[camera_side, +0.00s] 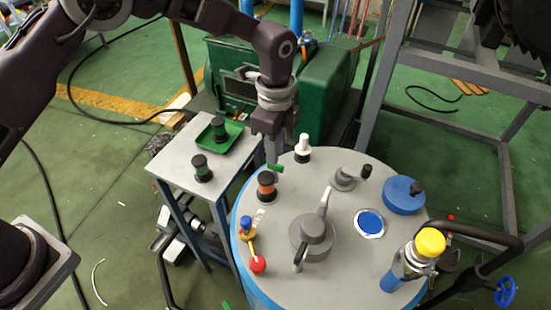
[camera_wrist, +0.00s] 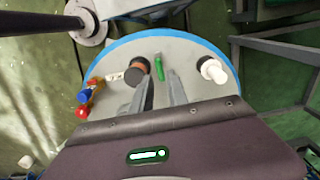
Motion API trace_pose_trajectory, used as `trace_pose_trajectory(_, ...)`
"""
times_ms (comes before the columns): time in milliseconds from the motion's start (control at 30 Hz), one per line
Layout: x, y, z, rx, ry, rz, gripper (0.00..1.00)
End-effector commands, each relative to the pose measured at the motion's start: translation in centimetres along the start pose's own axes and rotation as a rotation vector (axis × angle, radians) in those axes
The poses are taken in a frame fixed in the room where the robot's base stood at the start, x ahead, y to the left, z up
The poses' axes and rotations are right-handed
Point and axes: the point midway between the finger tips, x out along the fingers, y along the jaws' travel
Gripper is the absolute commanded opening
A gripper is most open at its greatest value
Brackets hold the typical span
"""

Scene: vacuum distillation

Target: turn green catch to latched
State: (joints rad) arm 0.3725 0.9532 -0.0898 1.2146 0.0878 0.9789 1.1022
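The green catch (camera_side: 275,168) is a small green lever near the rim of the round grey vessel lid (camera_side: 345,262), beside an orange-and-black knob (camera_side: 267,186). In the wrist view the green catch (camera_wrist: 160,70) points away from my gripper, to the right of the orange-and-black knob (camera_wrist: 138,69). My gripper (camera_side: 273,155) points down just above the catch. In the wrist view my gripper (camera_wrist: 157,86) has its two grey fingers apart, one on each side of the catch's line, with nothing clearly held. Whether a finger touches the catch cannot be told.
A white-topped knob (camera_side: 302,147) stands right of the catch. The lid also bears a red-and-blue valve (camera_side: 251,248), a grey central handle (camera_side: 313,236), a blue cap (camera_side: 403,195) and a yellow-capped fitting (camera_side: 430,243). A side table (camera_side: 180,160) stands left.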

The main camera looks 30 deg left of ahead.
Motion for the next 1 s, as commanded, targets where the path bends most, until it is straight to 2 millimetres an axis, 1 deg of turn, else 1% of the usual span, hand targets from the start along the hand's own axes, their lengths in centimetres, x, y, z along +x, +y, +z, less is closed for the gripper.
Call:
trace_pose_trajectory(33,1.0,0.1,0.0,0.000,-0.001,0.003,0.20)
trace_pose_trajectory(100,2.3,0.1,0.0,-0.001,-0.001,0.001,0.20)
trace_pose_trajectory(200,3.5,0.0,0.0,-0.002,-0.001,0.000,0.20)
trace_pose_trajectory(267,3.9,0.0,0.0,-0.002,-0.001,0.000,0.20)
trace_pose_trajectory(500,4.1,0.0,0.1,-0.004,0.000,-0.002,0.20)
trace_pose_trajectory(567,4.0,0.0,0.1,-0.004,0.000,-0.002,0.10)
trace_pose_trajectory(600,4.0,0.0,0.1,-0.004,0.000,-0.002,0.02)
trace_pose_trajectory(633,4.0,0.0,0.1,-0.004,0.000,-0.002,0.00)
trace_pose_trajectory(1000,4.0,0.0,0.1,-0.028,0.000,-0.001,0.00)
